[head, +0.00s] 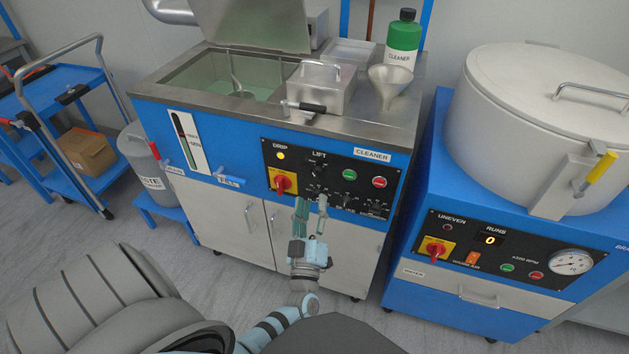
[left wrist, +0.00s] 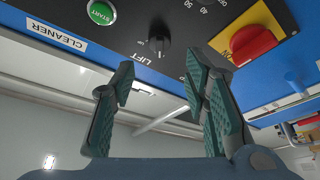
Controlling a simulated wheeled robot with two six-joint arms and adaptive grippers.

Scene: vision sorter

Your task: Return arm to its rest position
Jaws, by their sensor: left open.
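My left gripper (head: 311,217) is open and empty in front of the cleaner machine (head: 225,205), just below its control panel (head: 330,180). In the left wrist view, my left gripper's fingers (left wrist: 158,95) stand apart with nothing between them. The LIFT knob (left wrist: 159,42) shows beyond the fingers, with the green START button (left wrist: 102,12) and the red-and-yellow switch (left wrist: 252,45) to either side. No contact with the panel shows. My left arm (head: 265,330) reaches up from the bottom of the head view. My right gripper does not show.
The washer-like machine with a round lid (head: 530,110) stands at the right. A blue cart (head: 60,120) with a cardboard box (head: 87,153) stands at the left, near a grey waste can (head: 145,165). A funnel (head: 388,85) and green cleaner bottle (head: 403,42) stand on top.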

